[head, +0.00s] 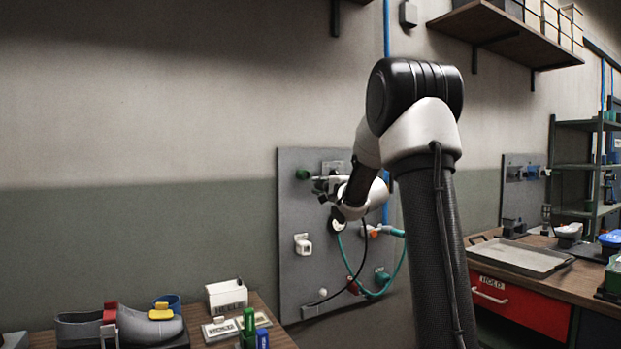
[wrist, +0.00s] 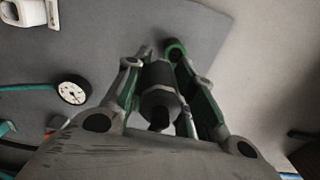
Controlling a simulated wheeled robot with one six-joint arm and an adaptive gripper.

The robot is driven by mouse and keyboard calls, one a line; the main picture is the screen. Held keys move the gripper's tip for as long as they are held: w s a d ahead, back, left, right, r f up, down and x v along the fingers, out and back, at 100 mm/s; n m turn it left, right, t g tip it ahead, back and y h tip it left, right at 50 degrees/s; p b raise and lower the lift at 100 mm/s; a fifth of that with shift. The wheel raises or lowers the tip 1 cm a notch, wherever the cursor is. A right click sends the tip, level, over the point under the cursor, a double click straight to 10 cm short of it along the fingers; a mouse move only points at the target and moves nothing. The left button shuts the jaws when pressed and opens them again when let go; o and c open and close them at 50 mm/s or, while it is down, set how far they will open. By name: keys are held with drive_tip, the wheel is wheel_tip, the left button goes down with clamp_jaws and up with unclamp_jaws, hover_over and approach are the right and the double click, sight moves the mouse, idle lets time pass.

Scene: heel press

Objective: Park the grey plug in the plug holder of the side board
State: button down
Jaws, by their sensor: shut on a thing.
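The grey side board (head: 294,212) stands upright against the wall. My gripper (head: 322,186) is in front of its upper left part. In the wrist view my gripper (wrist: 155,75) is shut on the grey plug (wrist: 160,92), a dark cylinder between the fingers. A green round fitting (head: 302,174) is on the board just left of the gripper. It also shows beyond the fingertips in the wrist view (wrist: 176,50). A white bracket-like fitting (head: 303,244) is lower on the board; I cannot tell which fitting is the plug holder. Whether the plug touches the board is unclear.
A round gauge (wrist: 73,90), a teal hose (head: 398,262) and a dark cable loop are on the board below the gripper. A bench (head: 270,325) with a boot-shaped form and a white box is at lower left. A red-drawer bench (head: 520,300) is at right.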

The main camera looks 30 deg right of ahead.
wheel_tip(320, 180, down, 25)
idle(2.0)
drive_tip(key=shift+w+f, duration=0.1)
drive_tip(key=shift+w, duration=0.05)
drive_tip(key=shift+w, duration=2.35)
drive_tip(key=shift+w+a, duration=0.1)
drive_tip(key=shift+w, duration=1.35)
drive_tip(key=c, duration=1.1)
unclamp_jaws()
drive_tip(key=shift+s, duration=0.15)
drive_tip(key=s, duration=1.1)
drive_tip(key=shift+s, duration=0.4)
